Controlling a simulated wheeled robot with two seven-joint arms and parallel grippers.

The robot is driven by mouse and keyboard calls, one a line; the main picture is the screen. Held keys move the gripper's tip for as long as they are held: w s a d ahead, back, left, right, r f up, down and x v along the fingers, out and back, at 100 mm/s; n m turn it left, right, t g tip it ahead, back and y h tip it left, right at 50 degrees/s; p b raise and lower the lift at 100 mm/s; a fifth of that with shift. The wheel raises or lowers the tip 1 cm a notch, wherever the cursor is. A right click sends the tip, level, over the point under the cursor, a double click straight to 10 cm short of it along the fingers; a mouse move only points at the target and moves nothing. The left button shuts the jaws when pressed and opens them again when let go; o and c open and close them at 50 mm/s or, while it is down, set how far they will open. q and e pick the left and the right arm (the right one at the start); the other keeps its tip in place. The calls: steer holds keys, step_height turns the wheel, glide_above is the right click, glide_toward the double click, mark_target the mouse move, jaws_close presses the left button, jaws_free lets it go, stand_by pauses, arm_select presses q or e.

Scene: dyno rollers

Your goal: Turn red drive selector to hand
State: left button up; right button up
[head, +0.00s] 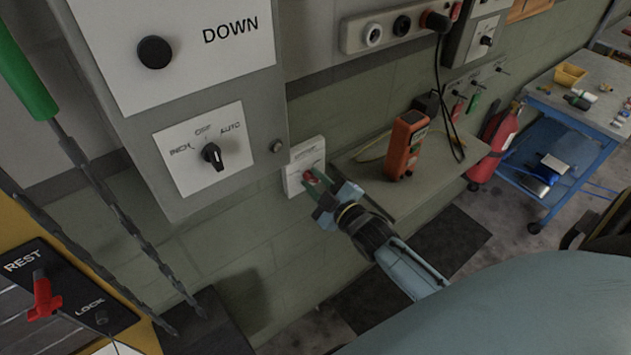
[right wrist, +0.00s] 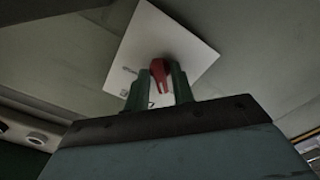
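The red drive selector (head: 309,177) is a small red knob on a white square plate (head: 296,158) on the wall, right of the grey control box. My right gripper (head: 322,188) reaches it from the lower right and partly covers knob and plate in the head view. In the right wrist view the red knob (right wrist: 159,73) sits between the two green fingers (right wrist: 160,88), which look closed onto its sides. The plate's lettering is mostly hidden or too small to read. My left gripper is not in view.
The grey box with a black INCH/OFF/AUTO switch (head: 212,155) is close on the left. An orange handheld device (head: 404,145) stands on a shelf (head: 440,172) to the right. A red REST/LOCK lever (head: 43,297) is at lower left. A blue cart (head: 560,130) stands farther right.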

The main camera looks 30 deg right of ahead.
steer(key=c, duration=0.3)
steer(key=m+p, duration=0.2)
steer(key=m, duration=0.1)
steer(key=shift+r+m, duration=0.1)
steer(key=shift+m, duration=0.3)
steer(key=m+p, duration=0.1)
steer(key=m, duration=0.3)
steer(key=shift+m, duration=0.3)
steer(key=m, duration=0.4)
steer(key=shift+d+p, duration=0.1)
steer(key=shift+p, duration=0.25)
steer(key=shift+m, duration=2.7)
